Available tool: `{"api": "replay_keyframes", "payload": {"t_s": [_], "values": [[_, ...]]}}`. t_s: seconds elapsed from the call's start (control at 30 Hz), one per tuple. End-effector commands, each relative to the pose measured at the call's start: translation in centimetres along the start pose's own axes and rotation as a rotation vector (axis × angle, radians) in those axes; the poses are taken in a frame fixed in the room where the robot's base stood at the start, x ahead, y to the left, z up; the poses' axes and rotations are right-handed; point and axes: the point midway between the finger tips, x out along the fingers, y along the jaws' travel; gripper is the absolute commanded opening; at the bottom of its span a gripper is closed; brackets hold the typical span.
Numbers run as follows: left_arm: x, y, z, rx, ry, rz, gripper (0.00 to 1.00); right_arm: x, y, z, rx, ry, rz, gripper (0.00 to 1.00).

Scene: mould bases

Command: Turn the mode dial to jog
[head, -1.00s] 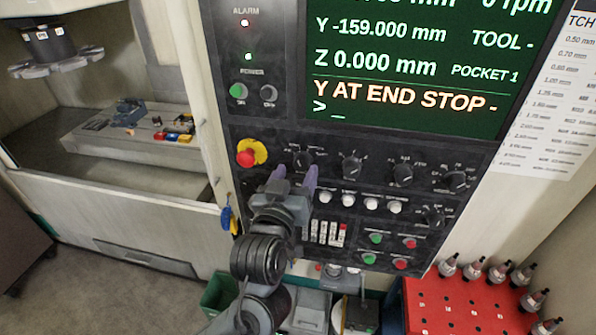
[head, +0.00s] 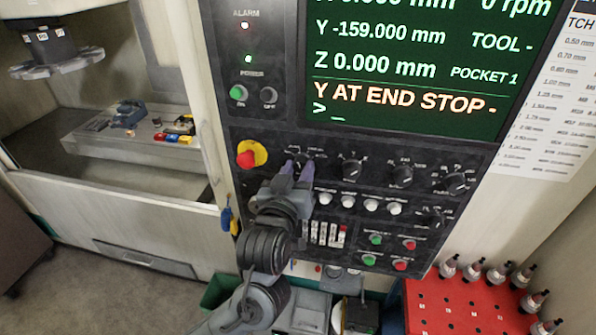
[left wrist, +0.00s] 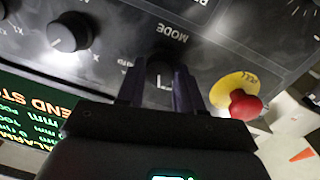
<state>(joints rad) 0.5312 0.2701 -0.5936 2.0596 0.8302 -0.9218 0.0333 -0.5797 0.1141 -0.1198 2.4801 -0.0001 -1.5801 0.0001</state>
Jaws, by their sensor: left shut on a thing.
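The mode dial (head: 303,158) is a black knob at the left of the dial row on the dark control panel, beside the red emergency stop. In the left wrist view the dial (left wrist: 160,73) sits between my two fingers, below the printed word MODE. My left gripper (head: 298,170) reaches up to the panel and is shut on the dial; it also shows in the left wrist view (left wrist: 159,90). The fingers hide part of the knob, and I cannot read which mode it points to. My right gripper is not in view.
The red emergency stop (head: 247,158) on its yellow base is close left of my gripper. Other black dials (head: 352,168) stand to the right, with white buttons (head: 348,201) below. The screen (head: 410,60) above reads "Y AT END STOP". A red tool rack (head: 465,305) is lower right.

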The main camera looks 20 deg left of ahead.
Motion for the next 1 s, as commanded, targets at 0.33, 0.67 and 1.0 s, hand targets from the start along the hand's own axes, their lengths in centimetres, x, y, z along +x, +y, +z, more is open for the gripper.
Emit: {"api": "replay_keyframes", "payload": {"t_s": [0.33, 0.67, 1.0], "values": [[0.0, 0.0, 0.1, -0.09, 0.004, 0.001, 0.06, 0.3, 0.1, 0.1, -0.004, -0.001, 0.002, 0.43], [0.0, 0.0, 0.3, -0.335, 0.02, 0.004, 0.06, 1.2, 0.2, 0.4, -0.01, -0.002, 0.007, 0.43], [0.0, 0.0, 0.3, -0.574, 0.037, 0.007, 0.06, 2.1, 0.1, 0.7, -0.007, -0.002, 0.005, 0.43]]}}
